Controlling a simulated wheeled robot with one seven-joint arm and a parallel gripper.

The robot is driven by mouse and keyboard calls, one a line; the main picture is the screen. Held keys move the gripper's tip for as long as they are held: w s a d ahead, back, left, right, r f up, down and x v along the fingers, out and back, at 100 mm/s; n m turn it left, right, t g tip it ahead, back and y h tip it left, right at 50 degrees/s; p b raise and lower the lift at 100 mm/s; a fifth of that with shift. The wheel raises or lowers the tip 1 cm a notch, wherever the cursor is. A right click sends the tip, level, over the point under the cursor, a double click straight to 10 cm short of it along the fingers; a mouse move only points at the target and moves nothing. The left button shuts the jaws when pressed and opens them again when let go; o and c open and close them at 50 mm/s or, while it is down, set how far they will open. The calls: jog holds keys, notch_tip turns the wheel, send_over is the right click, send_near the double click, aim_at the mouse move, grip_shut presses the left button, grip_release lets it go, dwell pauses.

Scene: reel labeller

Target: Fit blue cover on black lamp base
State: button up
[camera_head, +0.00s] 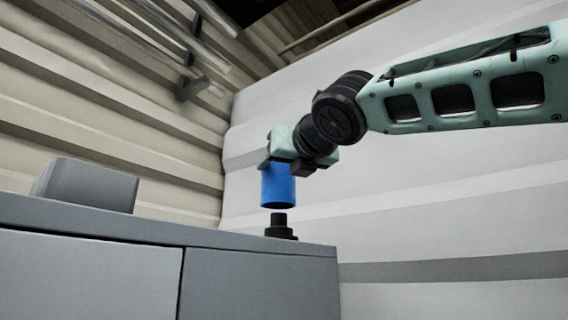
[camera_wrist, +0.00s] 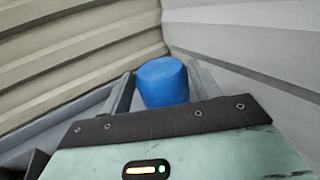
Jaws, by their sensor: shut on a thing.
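The blue cover (camera_head: 278,187) is an upright cylinder held in my gripper (camera_head: 278,166). In the wrist view the blue cover (camera_wrist: 163,82) sits between the two fingers of my gripper (camera_wrist: 160,92), which is shut on it. The black lamp base (camera_head: 280,228) stands on the grey cabinet top near its right end. The cover hangs just above the base, roughly in line with it, with a small gap in the head view. The base does not show in the wrist view, hidden behind the cover and gripper.
The grey cabinet (camera_head: 110,228) has a flat top. A grey box (camera_head: 88,186) stands on it at the left, well apart from the lamp base. Corrugated walls (camera_head: 120,100) rise behind, with pipes (camera_head: 165,40) at the upper left. The top between box and base is clear.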

aim_at(286, 189)
jog(key=shift+s, duration=0.15)
jog(key=shift+f, duration=0.15)
jog(key=shift+f+b, duration=2.25)
jog(key=shift+f, duration=0.2)
jog(key=o, duration=1)
jog(key=shift+o, duration=0.2)
jog(key=b+v, duration=0.7)
jog(key=v, duration=1)
jog(key=shift+s+b, duration=0.2)
jog(key=shift+b, duration=0.1)
